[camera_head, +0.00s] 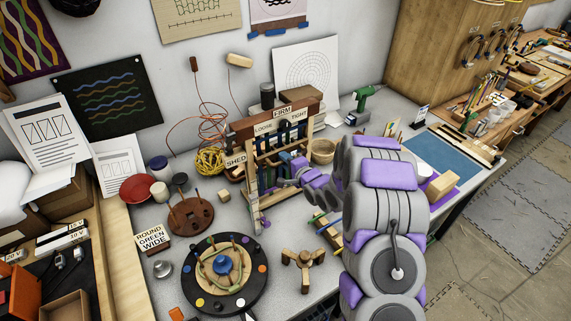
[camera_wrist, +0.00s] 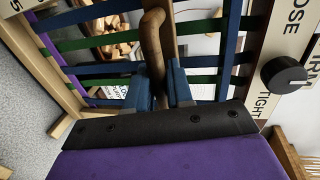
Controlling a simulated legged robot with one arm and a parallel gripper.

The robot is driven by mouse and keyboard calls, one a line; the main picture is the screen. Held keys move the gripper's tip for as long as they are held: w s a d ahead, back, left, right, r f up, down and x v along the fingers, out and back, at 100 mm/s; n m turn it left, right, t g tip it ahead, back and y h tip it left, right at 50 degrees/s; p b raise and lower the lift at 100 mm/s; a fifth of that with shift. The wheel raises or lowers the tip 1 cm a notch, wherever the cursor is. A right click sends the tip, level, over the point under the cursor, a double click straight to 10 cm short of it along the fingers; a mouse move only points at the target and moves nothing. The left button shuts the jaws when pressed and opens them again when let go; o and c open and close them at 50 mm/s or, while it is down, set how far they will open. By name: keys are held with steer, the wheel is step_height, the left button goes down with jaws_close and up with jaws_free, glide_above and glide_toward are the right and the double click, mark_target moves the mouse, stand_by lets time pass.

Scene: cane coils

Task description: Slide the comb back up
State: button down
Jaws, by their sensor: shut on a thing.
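The loom frame (camera_head: 252,180) stands upright on the bench in the head view, with blue, green and purple strips strung in it. My gripper (camera_head: 298,168) is at its front right side. In the wrist view my gripper (camera_wrist: 163,88) has its two blue fingers closed around a brown wooden handle (camera_wrist: 153,40), which I take to be the comb's. The handle lies in front of the blue and green strips (camera_wrist: 100,45). The comb's teeth are hidden or too small to tell.
A dial knob (camera_wrist: 284,75) sits on the loom's labelled beam, marked LOOSE, FIRM and TIGHT. A dark round turntable (camera_head: 225,275), a wooden three-legged stand (camera_head: 303,257) and a yellow cord ball (camera_head: 209,160) are nearby. A woven basket (camera_head: 322,151) stands close behind my gripper.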

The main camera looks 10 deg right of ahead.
steer(key=shift+w+r+p, duration=0.1)
steer(key=shift+r+p, duration=0.25)
steer(key=shift+r, duration=0.65)
steer(key=c, duration=1.2)
jaws_free()
steer(key=shift+d, duration=0.1)
steer(key=shift+s+d, duration=0.1)
steer(key=shift+s, duration=0.25)
steer(key=shift+p+v, duration=1.25)
steer(key=shift+v, duration=7.15)
